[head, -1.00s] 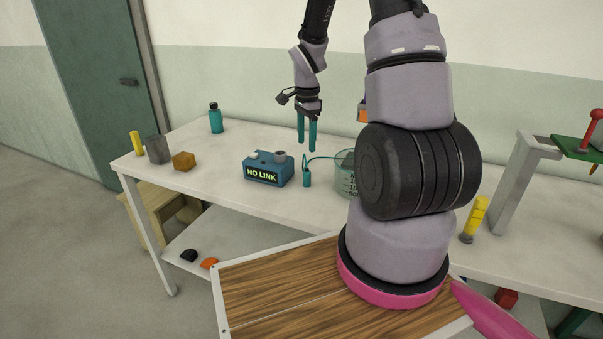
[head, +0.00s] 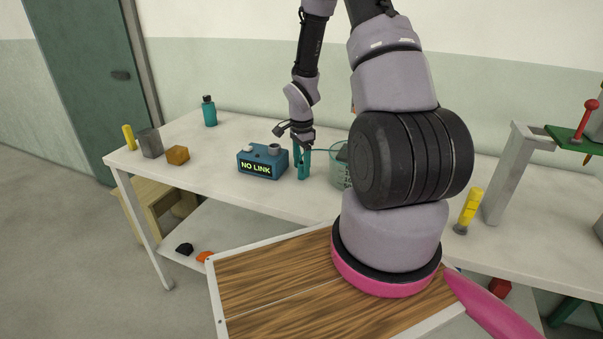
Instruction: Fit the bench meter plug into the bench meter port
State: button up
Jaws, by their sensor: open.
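The blue bench meter box (head: 263,165) stands on the white table, with a lit "NO LINK" sign on its front. A grey round port (head: 274,148) and a smaller pale knob sit on its top. My gripper (head: 304,174) points down just right of the box, its teal fingers open and low at the tabletop. The teal plug stood at this spot a second ago; now it is largely lost against the like-coloured fingers. I cannot tell whether they touch it.
A clear beaker (head: 341,173) stands close right of my gripper, partly behind my arm. Further left are a teal bottle (head: 209,112), an orange-brown block (head: 177,155), a grey cup (head: 149,143) and a yellow marker (head: 128,137). A yellow-topped tool (head: 469,210) stands at right.

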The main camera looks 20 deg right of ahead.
grip_shut()
